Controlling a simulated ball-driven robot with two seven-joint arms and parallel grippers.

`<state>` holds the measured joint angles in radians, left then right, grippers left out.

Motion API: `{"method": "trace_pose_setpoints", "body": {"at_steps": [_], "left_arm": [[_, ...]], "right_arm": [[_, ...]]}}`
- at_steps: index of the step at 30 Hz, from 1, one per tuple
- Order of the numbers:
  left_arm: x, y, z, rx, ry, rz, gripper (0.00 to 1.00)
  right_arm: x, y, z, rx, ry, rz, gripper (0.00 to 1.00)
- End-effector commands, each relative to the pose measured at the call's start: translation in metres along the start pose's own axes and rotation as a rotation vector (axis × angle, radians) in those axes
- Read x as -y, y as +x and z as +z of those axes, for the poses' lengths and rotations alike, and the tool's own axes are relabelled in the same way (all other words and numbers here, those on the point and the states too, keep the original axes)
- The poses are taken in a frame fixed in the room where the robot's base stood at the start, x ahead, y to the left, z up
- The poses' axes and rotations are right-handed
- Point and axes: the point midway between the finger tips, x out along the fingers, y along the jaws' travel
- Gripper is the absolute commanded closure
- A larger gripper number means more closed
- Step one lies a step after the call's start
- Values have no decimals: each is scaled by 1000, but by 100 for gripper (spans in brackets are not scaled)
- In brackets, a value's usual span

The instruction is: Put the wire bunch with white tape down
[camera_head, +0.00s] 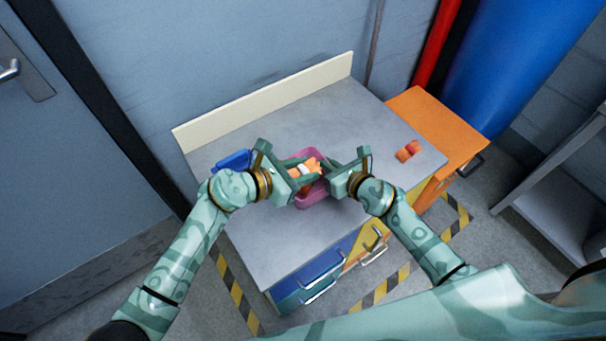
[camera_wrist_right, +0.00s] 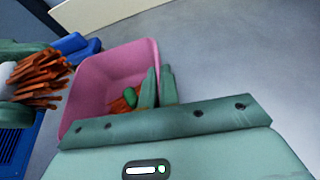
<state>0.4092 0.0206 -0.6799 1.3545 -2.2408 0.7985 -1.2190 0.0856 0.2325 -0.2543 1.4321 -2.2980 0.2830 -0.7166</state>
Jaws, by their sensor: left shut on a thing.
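The wire bunch with white tape (camera_head: 303,169) is a bundle of orange wires with a white band. My left gripper (camera_head: 298,178) is shut on it, above the table near the pink bin. In the right wrist view the orange wires (camera_wrist_right: 40,76) show at the left edge, with a bit of the white tape beside my left gripper's green finger. My right gripper (camera_wrist_right: 158,86) has its fingers over the pink bin (camera_wrist_right: 98,68); they look close together, and whether they are apart or shut is unclear. The bin also shows in the head view (camera_head: 312,195), partly hidden by the grippers.
Orange wires (camera_wrist_right: 119,106) and a green piece lie in the pink bin. A small orange-red bunch (camera_head: 408,151) lies on the right of the grey table (camera_head: 300,235). An orange cabinet (camera_head: 440,125) adjoins it. The table front is clear.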

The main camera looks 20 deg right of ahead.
Motion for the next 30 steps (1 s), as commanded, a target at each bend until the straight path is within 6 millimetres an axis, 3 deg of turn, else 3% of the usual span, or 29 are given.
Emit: {"method": "trace_pose_setpoints", "body": {"at_steps": [3, 6, 28, 29, 30], "left_arm": [[0, 8, -19, -1, -5, 0, 88], [0, 10, -25, 0, -2, 1, 88], [0, 15, -37, 1, -1, 1, 88], [0, 15, -37, 0, -1, 0, 60], [0, 15, -37, 0, -1, 0, 49]], "right_arm": [[0, 0, -1, -2, 0, 0, 100], [0, 0, -1, -2, 0, 0, 100], [0, 0, -1, -2, 1, 1, 100], [0, 0, -1, -2, 1, 1, 100], [0, 0, -1, -2, 1, 1, 100]]}}
